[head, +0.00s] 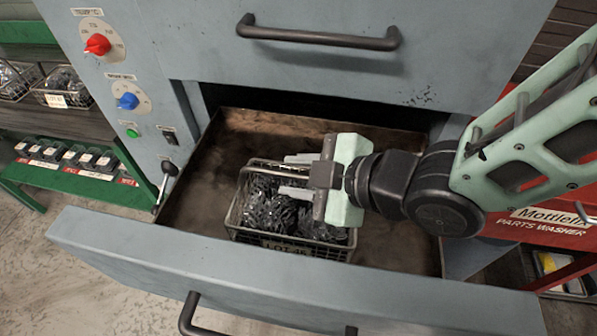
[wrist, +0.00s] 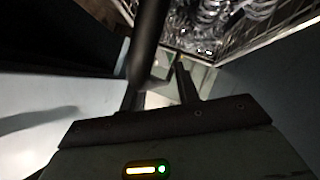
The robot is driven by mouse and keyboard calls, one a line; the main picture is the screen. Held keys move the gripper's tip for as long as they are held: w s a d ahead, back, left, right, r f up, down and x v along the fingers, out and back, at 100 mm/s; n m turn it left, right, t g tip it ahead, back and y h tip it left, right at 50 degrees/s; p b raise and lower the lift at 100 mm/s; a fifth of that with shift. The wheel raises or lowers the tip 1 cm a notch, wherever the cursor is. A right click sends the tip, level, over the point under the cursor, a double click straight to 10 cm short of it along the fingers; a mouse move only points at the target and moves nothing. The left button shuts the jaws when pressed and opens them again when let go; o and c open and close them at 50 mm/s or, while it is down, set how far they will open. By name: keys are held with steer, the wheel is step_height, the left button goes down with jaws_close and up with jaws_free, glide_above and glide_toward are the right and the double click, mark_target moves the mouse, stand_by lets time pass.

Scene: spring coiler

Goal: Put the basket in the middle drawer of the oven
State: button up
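The basket (head: 262,242) is a wire basket full of dark coiled springs with a "LOT 46" label on its front. It sits inside the pulled-out middle drawer (head: 190,190) of the grey oven (head: 190,30), apparently on its floor. My gripper (head: 287,176) is over the basket's far right part in the head view, its two fingers pointing left and apart, with nothing seen clamped between them. In the wrist view the basket's wire side (wrist: 270,38) shows at the upper right, beyond the fingers (wrist: 160,80). Whether a finger touches the basket is unclear.
The drawer front (head: 290,285) with its handle spans the foreground. An upper drawer handle (head: 318,34) is above the opening. Red (head: 97,44) and blue knobs are on the oven's left panel. Shelves with baskets stand at left; a red parts washer (head: 540,228) is at right.

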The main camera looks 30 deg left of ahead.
stand_by(0.3)
steer(key=shift+d+r, duration=0.1)
steer(key=shift+r, duration=0.05)
steer(key=b+v, duration=0.2)
steer(key=v, duration=0.9)
steer(key=shift+d+b, duration=0.35)
steer(key=shift+d, duration=0.05)
steer(key=shift+r, duration=0.2)
